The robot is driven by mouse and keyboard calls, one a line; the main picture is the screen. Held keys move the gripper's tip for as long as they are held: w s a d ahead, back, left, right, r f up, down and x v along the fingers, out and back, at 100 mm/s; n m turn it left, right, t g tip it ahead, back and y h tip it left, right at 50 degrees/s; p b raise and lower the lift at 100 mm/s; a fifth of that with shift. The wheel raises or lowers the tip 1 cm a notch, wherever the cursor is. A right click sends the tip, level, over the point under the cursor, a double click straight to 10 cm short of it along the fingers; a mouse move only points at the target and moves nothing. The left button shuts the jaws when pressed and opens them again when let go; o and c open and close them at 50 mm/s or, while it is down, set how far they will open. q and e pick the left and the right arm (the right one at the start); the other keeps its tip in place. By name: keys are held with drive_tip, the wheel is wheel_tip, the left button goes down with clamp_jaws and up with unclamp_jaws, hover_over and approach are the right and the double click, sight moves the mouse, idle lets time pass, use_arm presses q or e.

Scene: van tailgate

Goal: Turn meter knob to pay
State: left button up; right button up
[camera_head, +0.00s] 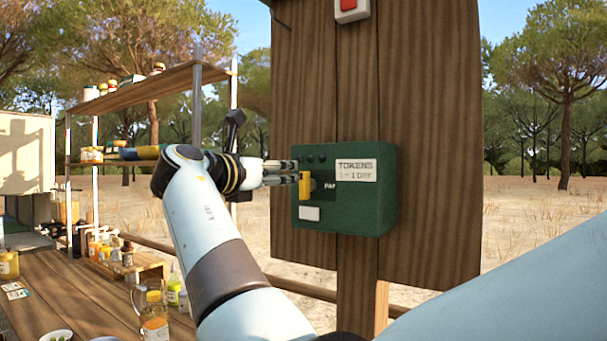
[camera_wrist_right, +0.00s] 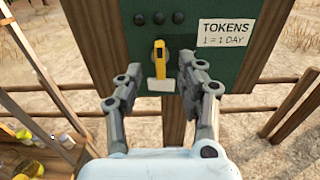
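The green meter box (camera_head: 345,215) is fixed to a wooden board. It has a white label reading "TOKENS 1 = 1 DAY" (camera_head: 356,170). Its yellow knob (camera_head: 304,186) stands upright on the front face, and it also shows in the right wrist view (camera_wrist_right: 159,58). My right gripper (camera_head: 288,172) is at the meter's front, with its fingers pointing at the knob. In the right wrist view the two fingers (camera_wrist_right: 160,75) are spread apart, one on each side of the knob, with gaps visible. I cannot tell how deep they reach. My left gripper is not visible.
A wooden table (camera_head: 60,290) with bottles and a bottle rack (camera_head: 135,268) stands at the left, below a shelf (camera_head: 150,85). A red-and-white box (camera_head: 350,12) is on the board above the meter. A low wooden rail (camera_head: 300,290) runs behind. Open ground lies right.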

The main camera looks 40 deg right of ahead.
sight(301, 174)
drive_tip(key=p+x, duration=0.2)
drive_tip(key=x, duration=0.7)
drive_tip(key=shift+w+d+f+p, duration=0.15)
drive_tip(key=shift+w+d+p, duration=0.05)
drive_tip(key=shift+d+p, duration=0.1)
